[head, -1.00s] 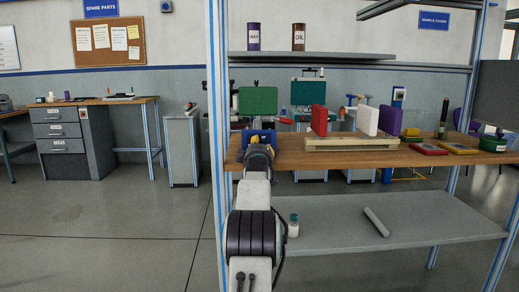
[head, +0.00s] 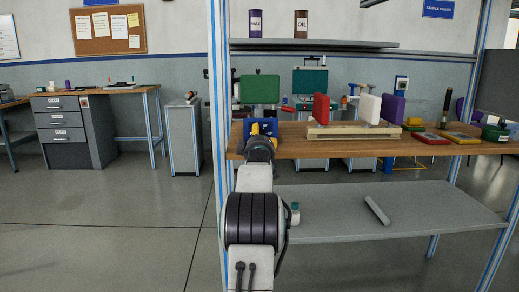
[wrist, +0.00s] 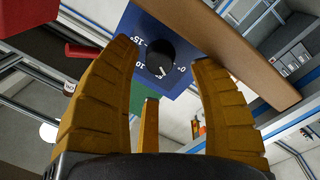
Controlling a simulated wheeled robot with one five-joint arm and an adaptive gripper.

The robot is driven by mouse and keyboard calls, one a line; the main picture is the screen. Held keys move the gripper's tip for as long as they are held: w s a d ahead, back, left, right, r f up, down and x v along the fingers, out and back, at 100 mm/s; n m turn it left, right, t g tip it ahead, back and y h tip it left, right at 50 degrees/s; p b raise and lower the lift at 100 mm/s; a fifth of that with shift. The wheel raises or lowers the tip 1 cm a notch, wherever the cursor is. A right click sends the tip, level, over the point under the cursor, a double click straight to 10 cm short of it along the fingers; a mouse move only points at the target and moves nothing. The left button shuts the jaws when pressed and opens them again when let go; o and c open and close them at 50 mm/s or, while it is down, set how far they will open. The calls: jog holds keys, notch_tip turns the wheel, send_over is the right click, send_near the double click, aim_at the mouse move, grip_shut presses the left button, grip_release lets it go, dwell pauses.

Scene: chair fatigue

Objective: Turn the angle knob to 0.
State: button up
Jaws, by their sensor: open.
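The angle knob (wrist: 160,58) is a dark round knob on a blue panel (wrist: 183,25) in the wrist view. White numbers 15, 10, 5 and 0 curve around it. A pale mark on the knob seems to point near the 5. My gripper (wrist: 164,54) is open, its yellow fingers spread on either side of the knob, with a third finger below. No finger clearly touches the knob. In the head view my gripper (head: 263,128) is at the blue panel (head: 249,126) at the left end of the wooden bench; the knob is hidden there.
A green board (head: 260,89) stands just behind. On the wooden bench (head: 290,148), a pale wooden base (head: 350,132) carries red (head: 321,107), white (head: 370,107) and purple (head: 393,108) pads to the right. Blue-white frame posts (head: 217,100) rise left of my arm.

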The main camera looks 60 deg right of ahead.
jog(key=v, duration=0.9)
jog(key=shift+a, duration=0.1)
dwell(0.3)
